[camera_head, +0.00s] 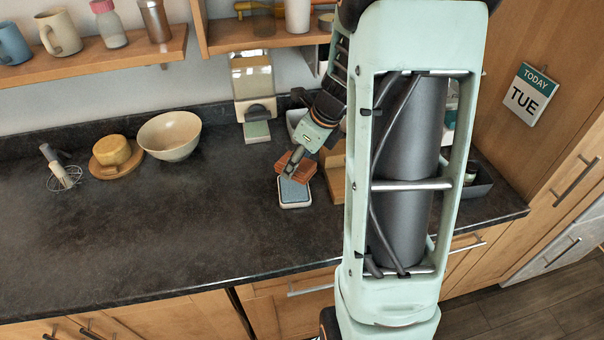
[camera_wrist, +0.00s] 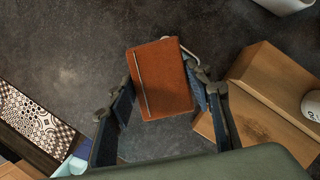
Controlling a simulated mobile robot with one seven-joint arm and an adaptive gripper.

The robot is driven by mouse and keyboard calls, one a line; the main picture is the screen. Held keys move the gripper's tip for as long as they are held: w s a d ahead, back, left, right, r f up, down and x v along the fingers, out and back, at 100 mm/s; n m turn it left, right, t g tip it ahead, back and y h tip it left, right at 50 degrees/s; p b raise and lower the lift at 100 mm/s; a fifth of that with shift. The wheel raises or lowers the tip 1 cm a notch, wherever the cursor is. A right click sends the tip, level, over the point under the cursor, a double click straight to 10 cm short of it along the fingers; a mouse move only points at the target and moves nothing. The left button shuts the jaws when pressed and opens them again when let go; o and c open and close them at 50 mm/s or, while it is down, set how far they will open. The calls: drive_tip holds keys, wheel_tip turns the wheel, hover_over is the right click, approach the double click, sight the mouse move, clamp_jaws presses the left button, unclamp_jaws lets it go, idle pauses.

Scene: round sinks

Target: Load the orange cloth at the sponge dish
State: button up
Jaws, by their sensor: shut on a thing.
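The orange cloth (camera_head: 306,166) is a folded, flat rust-orange pad. My gripper (camera_head: 290,172) is shut on it, and in the wrist view the cloth (camera_wrist: 162,80) sits between the two fingers (camera_wrist: 160,98). The sponge dish (camera_head: 296,206) is a small pale-rimmed tray with a blue-grey pad in it, on the dark counter. In the head view the cloth overlaps the back of the dish. In the wrist view only a bit of pale rim (camera_wrist: 188,50) shows past the cloth. I cannot tell whether cloth and dish touch.
A wooden stand (camera_wrist: 270,95) is close on the right of my gripper. The counter (camera_head: 190,230) in front is clear.

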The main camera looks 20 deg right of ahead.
sight(292, 186)
drive_tip(key=shift+w+a+f, duration=0.15)
drive_tip(key=shift+w+a, duration=0.05)
drive_tip(key=shift+w, duration=0.3)
wheel_tip(292, 186, down, 6)
drive_tip(key=b, duration=0.6)
drive_tip(key=shift+s+f+b, duration=0.1)
drive_tip(key=shift+f+b, duration=0.25)
drive_tip(key=shift+f, duration=0.1)
idle(1.8)
drive_tip(key=shift+r, duration=0.1)
wheel_tip(292, 186, up, 7)
drive_tip(key=p, duration=0.7)
idle(0.8)
